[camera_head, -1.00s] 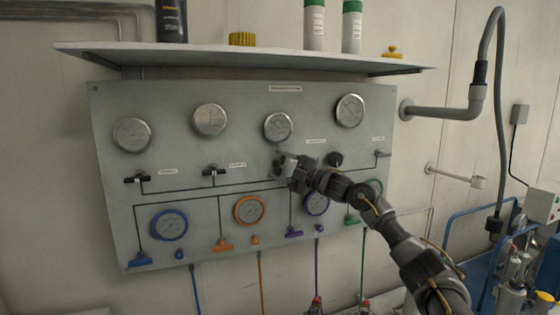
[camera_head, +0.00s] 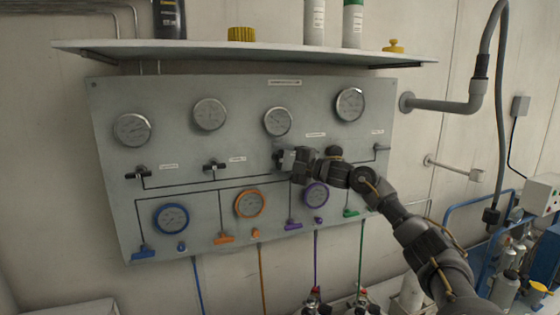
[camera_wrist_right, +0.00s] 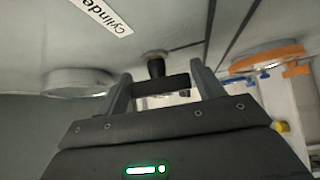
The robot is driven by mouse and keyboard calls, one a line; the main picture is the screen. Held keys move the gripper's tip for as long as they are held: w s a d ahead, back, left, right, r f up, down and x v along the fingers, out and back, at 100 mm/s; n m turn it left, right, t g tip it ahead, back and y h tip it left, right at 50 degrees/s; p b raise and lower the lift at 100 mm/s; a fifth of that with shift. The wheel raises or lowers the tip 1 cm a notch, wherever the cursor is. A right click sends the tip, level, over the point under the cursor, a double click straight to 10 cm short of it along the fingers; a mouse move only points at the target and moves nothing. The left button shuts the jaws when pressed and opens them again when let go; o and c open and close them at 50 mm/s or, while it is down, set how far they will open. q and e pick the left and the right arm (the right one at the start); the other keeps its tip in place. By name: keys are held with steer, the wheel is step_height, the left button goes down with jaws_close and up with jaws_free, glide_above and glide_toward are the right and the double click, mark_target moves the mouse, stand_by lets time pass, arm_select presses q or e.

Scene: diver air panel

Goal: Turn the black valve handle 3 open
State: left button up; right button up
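The grey panel (camera_head: 110,180) carries a row of black valve handles. Black valve handle 3 (camera_wrist_right: 160,87), third from the left, shows in the right wrist view as a dark crossbar on a short stem. In the head view it is mostly hidden by my right gripper (camera_head: 284,159), which reaches it from the right. In the wrist view the two fingers of my right gripper (camera_wrist_right: 160,90) stand on either side of the crossbar, which fills the gap and appears to touch both. My left gripper is in neither view.
Black handles (camera_head: 137,173) and (camera_head: 214,167) sit to the left on the panel. Round gauges (camera_head: 277,121) lie above, coloured-rim gauges (camera_head: 171,219) below. A shelf (camera_head: 250,53) juts out above the panel. A grey pipe (camera_head: 440,110) stands out at the right.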

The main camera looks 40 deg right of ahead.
steer(key=shift+o, duration=1.3)
steer(key=b+v, duration=0.6)
steer(key=v, duration=0.4)
steer(key=shift+s+b, duration=0.35)
steer(key=shift+b, duration=0.05)
steer(key=shift+d, duration=0.2)
steer(key=shift+f, duration=0.1)
